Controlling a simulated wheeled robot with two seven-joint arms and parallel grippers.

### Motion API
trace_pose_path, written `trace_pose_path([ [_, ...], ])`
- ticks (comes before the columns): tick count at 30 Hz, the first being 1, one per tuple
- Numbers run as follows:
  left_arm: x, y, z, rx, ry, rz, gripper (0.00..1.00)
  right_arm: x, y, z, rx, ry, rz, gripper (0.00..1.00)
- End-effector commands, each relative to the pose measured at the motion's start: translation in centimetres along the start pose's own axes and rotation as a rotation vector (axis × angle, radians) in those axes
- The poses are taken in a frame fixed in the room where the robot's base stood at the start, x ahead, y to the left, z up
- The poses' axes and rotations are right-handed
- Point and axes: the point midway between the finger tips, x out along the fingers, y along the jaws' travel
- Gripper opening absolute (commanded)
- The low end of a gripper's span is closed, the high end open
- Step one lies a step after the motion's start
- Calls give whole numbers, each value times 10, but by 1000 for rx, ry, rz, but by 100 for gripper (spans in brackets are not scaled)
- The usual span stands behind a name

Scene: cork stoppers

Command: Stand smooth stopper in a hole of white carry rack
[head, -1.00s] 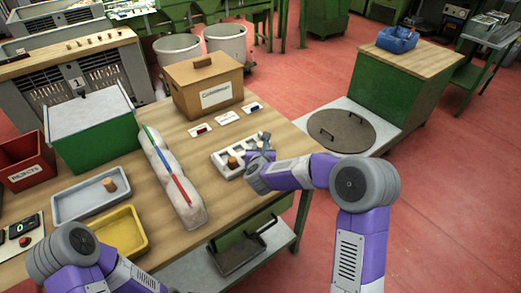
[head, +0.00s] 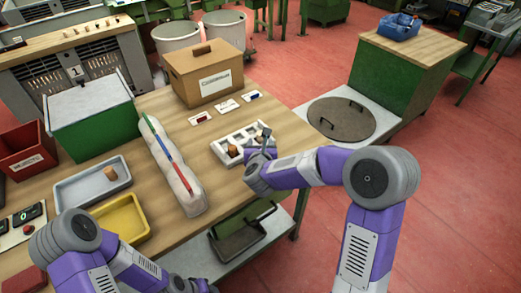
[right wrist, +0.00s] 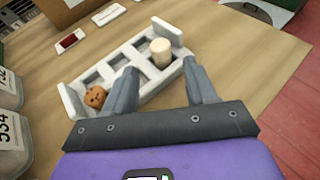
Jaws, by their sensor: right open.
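The white carry rack (head: 222,157) lies on the wooden bench. It also shows in the right wrist view (right wrist: 70,101), with rows of square holes. A pale smooth stopper (right wrist: 160,52) stands upright at the rack's right end in that view, seemingly in a hole; its foot is partly hidden. A speckled brown stopper (right wrist: 95,97) sits in a hole at the left end, and shows in the head view (head: 232,150). My right gripper (right wrist: 161,84) is open over the rack's near side, its fingers apart and empty, with the pale stopper beyond them. My left gripper is out of view.
A lumpy pale divider (head: 172,170) with coloured stripes lies left of the rack. A grey tray (head: 70,190) holds another stopper (head: 110,174). A yellow tray (head: 128,231), green box (head: 90,130), red bin (head: 27,155) and cardboard box (head: 206,75) stand around.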

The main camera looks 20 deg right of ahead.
Motion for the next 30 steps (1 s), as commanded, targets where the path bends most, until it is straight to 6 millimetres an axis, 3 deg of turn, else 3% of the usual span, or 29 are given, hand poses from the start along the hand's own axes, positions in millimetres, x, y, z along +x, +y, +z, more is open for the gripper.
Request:
trace_pose_path([
  [3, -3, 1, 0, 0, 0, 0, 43, -26, 0, 1, -2, -2, 1, 56],
  [10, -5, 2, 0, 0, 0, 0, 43, -54, 0, 0, 0, 0, 0, 56],
  [30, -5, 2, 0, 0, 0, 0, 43, -58, 0, 0, -1, 0, -1, 56],
])
